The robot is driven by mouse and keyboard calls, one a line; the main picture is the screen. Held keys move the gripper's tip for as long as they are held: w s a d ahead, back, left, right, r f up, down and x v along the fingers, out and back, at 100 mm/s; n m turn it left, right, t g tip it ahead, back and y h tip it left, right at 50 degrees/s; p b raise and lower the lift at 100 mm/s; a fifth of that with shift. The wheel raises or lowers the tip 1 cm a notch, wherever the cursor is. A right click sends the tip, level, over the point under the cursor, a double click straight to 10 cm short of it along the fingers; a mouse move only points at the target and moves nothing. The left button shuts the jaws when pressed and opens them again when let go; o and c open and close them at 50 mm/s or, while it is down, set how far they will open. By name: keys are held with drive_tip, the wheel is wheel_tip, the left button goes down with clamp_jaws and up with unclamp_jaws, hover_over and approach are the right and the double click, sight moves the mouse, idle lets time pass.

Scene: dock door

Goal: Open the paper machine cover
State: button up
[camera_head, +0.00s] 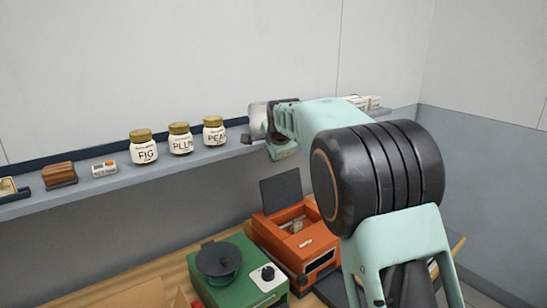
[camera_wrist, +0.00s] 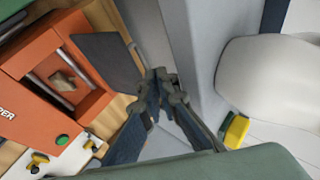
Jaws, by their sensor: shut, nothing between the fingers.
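The paper machine (camera_head: 277,225) is an orange box on the wooden bench; it also shows in the wrist view (camera_wrist: 35,45), with part of a label ending in "PER". Its cover (camera_head: 281,194) is a dark grey panel standing raised at the back, and the bay in front of it lies uncovered. Inside the bay are metal rods and a small brown piece. In the wrist view the cover (camera_wrist: 108,58) is left of my gripper (camera_wrist: 160,78), whose fingertips are together and empty near the cover's edge. Whether they touch it I cannot tell.
A grey shelf (camera_head: 110,185) runs along the wall above the bench, with labelled jars (camera_head: 180,139), a brown item (camera_head: 60,174) and a small white device (camera_head: 104,168). A green machine (camera_head: 235,270) stands left of the orange one. A cardboard box (camera_head: 135,297) is at the front.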

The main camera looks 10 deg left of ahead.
drive_tip(key=shift+w+a+r+t, duration=0.1)
drive_tip(key=shift+r+t, duration=0.05)
drive_tip(key=shift+r, duration=0.5)
drive_tip(key=shift+a+r+t, duration=0.1)
drive_tip(key=shift+r+t, duration=0.05)
drive_tip(key=shift+r, duration=0.45)
drive_tip(key=s+d+r, duration=0.2)
drive_tip(key=s+r, duration=0.1)
drive_tip(key=s, duration=0.3)
drive_tip(key=shift+f, duration=0.1)
